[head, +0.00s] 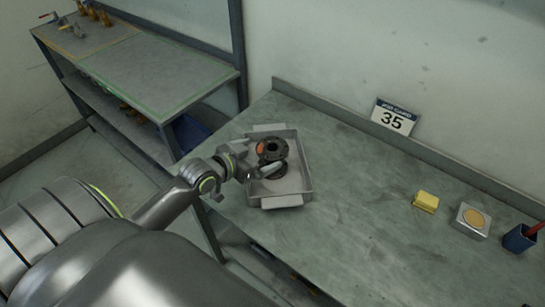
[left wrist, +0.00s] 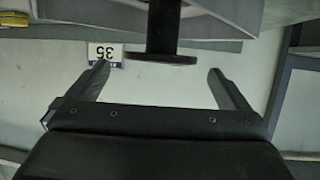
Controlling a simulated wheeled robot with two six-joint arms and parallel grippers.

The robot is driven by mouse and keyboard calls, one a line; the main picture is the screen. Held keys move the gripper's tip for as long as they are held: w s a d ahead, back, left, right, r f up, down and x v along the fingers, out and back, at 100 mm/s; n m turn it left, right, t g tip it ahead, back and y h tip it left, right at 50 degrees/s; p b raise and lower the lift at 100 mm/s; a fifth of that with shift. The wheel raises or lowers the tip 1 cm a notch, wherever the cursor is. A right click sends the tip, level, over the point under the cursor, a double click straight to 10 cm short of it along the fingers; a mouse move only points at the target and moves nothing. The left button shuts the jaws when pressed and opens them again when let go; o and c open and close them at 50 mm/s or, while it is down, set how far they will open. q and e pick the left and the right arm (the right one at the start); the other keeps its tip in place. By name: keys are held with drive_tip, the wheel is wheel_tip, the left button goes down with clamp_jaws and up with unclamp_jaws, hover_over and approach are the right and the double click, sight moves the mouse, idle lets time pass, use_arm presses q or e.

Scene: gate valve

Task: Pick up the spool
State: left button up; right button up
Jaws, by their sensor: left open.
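The spool (head: 273,149) is a dark flanged piece standing in a grey metal tray (head: 305,185) on the workbench. My left gripper (head: 264,161) is at the left side of the spool, over the tray, and partly overlaps it in the head view. In the left wrist view, which is upside down, the jaws (left wrist: 158,72) are spread apart. The spool's dark stem and flange (left wrist: 163,59) show at the top, between the fingertips in the picture. Whether a finger touches the spool cannot be told. An orange patch shows beside the spool's upper flange. My right gripper is not in view.
A "35" card (head: 394,117) leans at the bench's back edge. A yellow block (head: 426,201), a box with a tan disc (head: 471,220) and a blue cup (head: 519,238) stand at the right. The bench middle is clear. A shelf unit (head: 150,75) stands at the back left.

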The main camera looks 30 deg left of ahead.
sight(268, 149)
use_arm(q)
drive_tip(key=shift+w+d+f, duration=0.1)
drive_tip(key=shift+w+f, duration=0.15)
drive_tip(key=shift+w, duration=0.4)
drive_tip(key=shift+w+f, duration=0.15)
drive_tip(key=shift+w, duration=0.25)
drive_tip(key=shift+p+x, duration=0.75)
drive_tip(key=shift+x, duration=1.45)
drive_tip(key=shift+s+f, duration=0.1)
drive_tip(key=shift+f, duration=0.1)
drive_tip(key=c, duration=1.7)
drive_tip(key=shift+r, duration=0.2)
drive_tip(key=shift+c, duration=0.2)
